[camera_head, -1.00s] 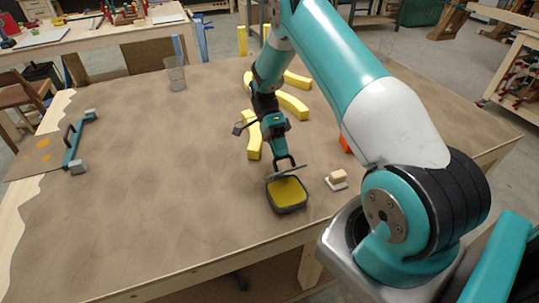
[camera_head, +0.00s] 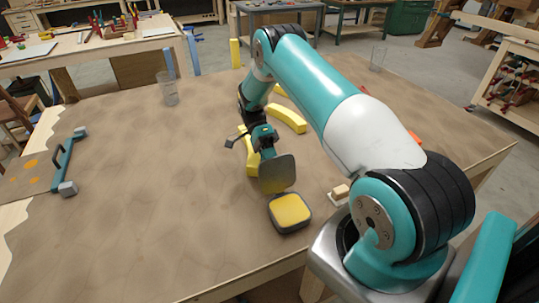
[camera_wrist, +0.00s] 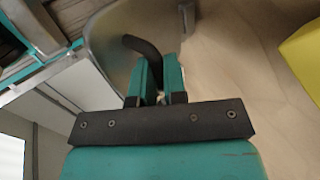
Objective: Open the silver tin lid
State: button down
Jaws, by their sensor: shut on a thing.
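The silver tin (camera_head: 300,224) stands on the table near its front edge, its yellow inside facing up. Its grey lid (camera_head: 277,174) stands steeply raised at the tin's far side, with its flat underside towards the head camera. In the wrist view, my gripper (camera_wrist: 158,80) is shut on the lid's dark curved handle (camera_wrist: 141,45), and the lid (camera_wrist: 110,38) shows beyond the fingers. In the head view, the lid hides my fingertips and the handle.
Several yellow curved pieces (camera_head: 288,118) lie behind and beside my gripper. A small block on a pale base (camera_head: 338,196) is right of the tin. A clear cup (camera_head: 168,90) stands far left. The left-middle table is clear.

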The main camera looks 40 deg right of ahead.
jog(key=shift+f+g, duration=0.3)
jog(key=shift+f, duration=0.1)
jog(key=c, duration=1.2)
grip_release()
jog(key=shift+d, duration=0.15)
jog(key=shift+o, duration=0.2)
jog(key=shift+r, duration=0.15)
jog(key=v, duration=0.7)
jog(key=shift+w+b, duration=0.2)
jog(key=shift+b, duration=0.1)
jog(key=shift+d, duration=0.1)
